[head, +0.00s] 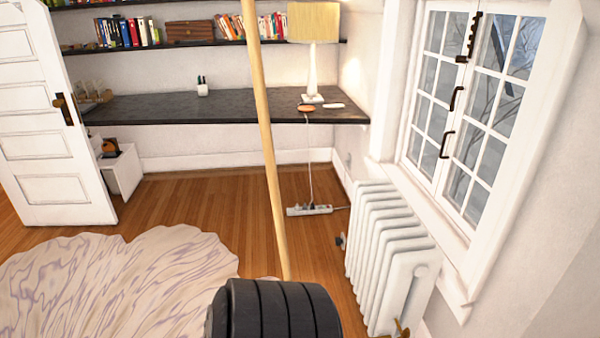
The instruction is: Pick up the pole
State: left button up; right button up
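The pole (265,130) is a long, thin, light wooden rod in the middle of the head view. It stands nearly upright with a slight tilt, its upper part leaning left. Its top runs out of the upper edge of the picture. Its lower end reaches down to a black ribbed rounded shape (272,312) at the bottom edge, which hides what is behind it. I cannot tell what that shape is or whether the pole touches it. Neither of my grippers can be made out in this view.
A white radiator (385,255) stands right of the pole, below a window (470,110). A dark desk (230,105) with a lamp (314,40) is behind. A power strip (310,210) lies on the floor. A pale rug (120,285) and open white door (45,120) are left.

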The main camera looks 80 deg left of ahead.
aim_at(249, 6)
jog(key=u, duration=2.6)
